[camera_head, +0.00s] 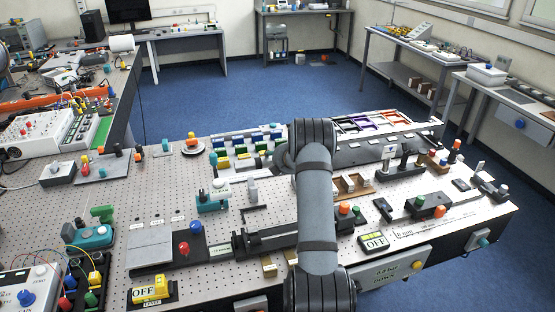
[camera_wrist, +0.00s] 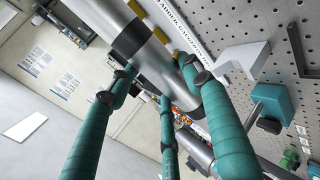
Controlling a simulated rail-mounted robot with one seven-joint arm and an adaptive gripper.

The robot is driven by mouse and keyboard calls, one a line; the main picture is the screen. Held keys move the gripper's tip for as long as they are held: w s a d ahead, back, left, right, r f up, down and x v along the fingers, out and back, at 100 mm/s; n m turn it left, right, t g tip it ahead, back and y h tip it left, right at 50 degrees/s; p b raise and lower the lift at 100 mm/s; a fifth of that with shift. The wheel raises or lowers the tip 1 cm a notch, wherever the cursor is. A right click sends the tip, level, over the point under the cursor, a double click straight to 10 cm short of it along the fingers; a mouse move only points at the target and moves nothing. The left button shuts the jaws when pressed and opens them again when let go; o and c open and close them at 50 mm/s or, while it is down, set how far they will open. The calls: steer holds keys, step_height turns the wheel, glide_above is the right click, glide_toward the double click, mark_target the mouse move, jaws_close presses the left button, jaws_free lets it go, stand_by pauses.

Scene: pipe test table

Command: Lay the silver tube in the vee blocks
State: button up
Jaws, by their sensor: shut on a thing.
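The silver tube (camera_wrist: 158,62) runs slantwise from the top left to the centre in the wrist view, with a black band around it. My gripper (camera_wrist: 157,72) has teal fingers closed on the tube from both sides, near the black band. A third finger shows below the tube. In the head view my arm covers the middle of the table, and neither the gripper nor the tube can be made out there. I cannot identify the vee blocks with certainty in either view.
In the wrist view a pale bracket (camera_wrist: 243,58) and a teal clamp-like piece (camera_wrist: 272,104) stand on the perforated board, right of the fingers. In the head view, a red-knobbed fixture (camera_head: 184,249) and an OFF switch box (camera_head: 150,290) stand left of my arm. Perforated tabletop (camera_head: 140,204) shows bare patches.

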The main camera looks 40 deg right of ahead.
steer(key=shift+f+b, duration=3.85)
steer(key=shift+b, duration=0.3)
steer(key=shift+f+b, duration=0.3)
steer(key=shift+b, duration=0.05)
steer(key=o, duration=1.3)
steer(key=shift+o, duration=1.1)
steer(key=shift+o, duration=0.5)
steer(key=shift+f, duration=0.1)
steer(key=v, duration=1.2)
